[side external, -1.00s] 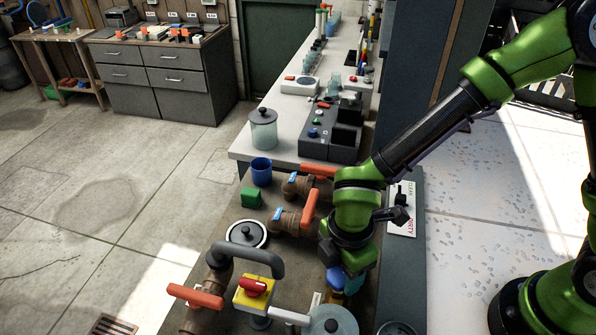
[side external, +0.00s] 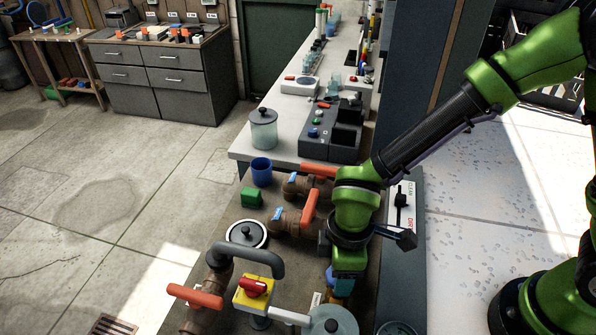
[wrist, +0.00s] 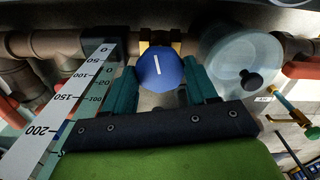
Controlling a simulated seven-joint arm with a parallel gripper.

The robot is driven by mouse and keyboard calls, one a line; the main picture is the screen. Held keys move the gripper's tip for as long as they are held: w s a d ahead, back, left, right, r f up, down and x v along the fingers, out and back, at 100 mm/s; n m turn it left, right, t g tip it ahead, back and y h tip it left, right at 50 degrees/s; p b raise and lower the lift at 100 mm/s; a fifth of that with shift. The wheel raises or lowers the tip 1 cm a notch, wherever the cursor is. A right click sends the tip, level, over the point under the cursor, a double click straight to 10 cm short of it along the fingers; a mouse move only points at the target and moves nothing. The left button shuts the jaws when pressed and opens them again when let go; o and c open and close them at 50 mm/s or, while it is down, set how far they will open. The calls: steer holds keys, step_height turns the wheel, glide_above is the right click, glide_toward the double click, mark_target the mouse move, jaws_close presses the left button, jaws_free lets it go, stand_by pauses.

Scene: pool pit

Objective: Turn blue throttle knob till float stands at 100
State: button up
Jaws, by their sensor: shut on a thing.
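The blue throttle knob (wrist: 160,70) faces the wrist camera, and its white mark runs nearly along the picture's vertical, slightly tilted. My gripper (wrist: 161,76) has its two teal fingers on either side of the knob, shut on it. In the side external view, a small blue part of the knob (side external: 329,276) shows at the left of my gripper (side external: 346,284); the rest is hidden. A white scale (wrist: 62,112) marked 0 to 200 slants along the left of the wrist view. I cannot make out the float or its reading.
A round clear-lidded vessel (wrist: 243,62) stands right of the knob in the wrist view. In the side external view, orange-handled valves (side external: 310,208), a yellow box with a red switch (side external: 253,291) and a grey lid (side external: 329,324) crowd the bench near my gripper.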

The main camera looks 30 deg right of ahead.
stand_by(0.3)
steer(key=o, duration=1.1)
steer(key=shift+c, duration=0.2)
step_height(320, 180, up, 17)
